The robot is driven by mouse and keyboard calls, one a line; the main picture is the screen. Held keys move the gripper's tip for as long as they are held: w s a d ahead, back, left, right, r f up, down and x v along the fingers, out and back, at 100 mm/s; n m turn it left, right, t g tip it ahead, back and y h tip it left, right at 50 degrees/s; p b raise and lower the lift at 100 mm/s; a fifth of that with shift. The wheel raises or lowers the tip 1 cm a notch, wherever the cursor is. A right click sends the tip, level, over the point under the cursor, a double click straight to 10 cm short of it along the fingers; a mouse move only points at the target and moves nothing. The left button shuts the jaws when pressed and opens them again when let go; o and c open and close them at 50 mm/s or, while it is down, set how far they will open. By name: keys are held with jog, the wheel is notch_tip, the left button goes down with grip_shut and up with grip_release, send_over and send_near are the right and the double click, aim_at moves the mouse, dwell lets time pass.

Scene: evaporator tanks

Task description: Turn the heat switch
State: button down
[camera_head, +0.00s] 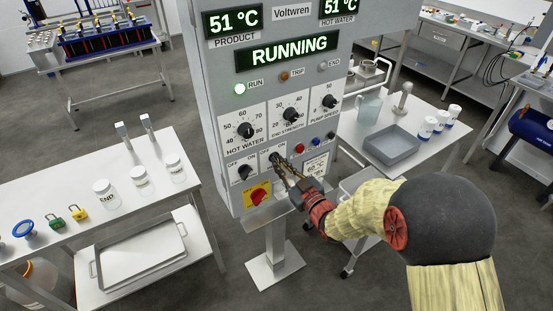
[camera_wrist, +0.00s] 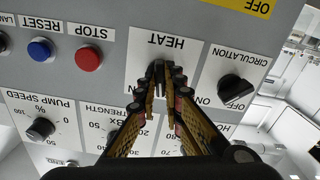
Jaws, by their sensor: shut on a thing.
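The heat switch, a black knob (camera_wrist: 159,68) on a white HEAT plate (camera_wrist: 163,45), is on the grey control panel, upside down in the wrist view. My gripper (camera_wrist: 160,80) has both fingertips closed around this knob, which mostly hides it and its angle. In the head view my gripper (camera_head: 278,164) reaches the panel from the lower right and covers most of the switch plate. The display (camera_head: 287,53) above reads RUNNING and the green RUN lamp (camera_head: 240,89) is lit.
The black circulation knob (camera_head: 245,172) is left of my gripper, and a red rotary switch (camera_head: 259,196) on yellow is below. Blue RESET (camera_wrist: 40,49) and red STOP (camera_wrist: 88,58) buttons are close by. Side tables (camera_head: 70,180) with bottles flank the panel.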

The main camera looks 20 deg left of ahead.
jog(key=shift+f, duration=0.1)
jog(key=shift+m, duration=1)
jog(key=shift+m+p, duration=0.3)
jog(key=shift+m, duration=0.8)
jog(key=shift+m, duration=1)
jog(key=shift+m+p, duration=0.4)
jog(key=shift+m, duration=0.6)
jog(key=shift+s, duration=0.1)
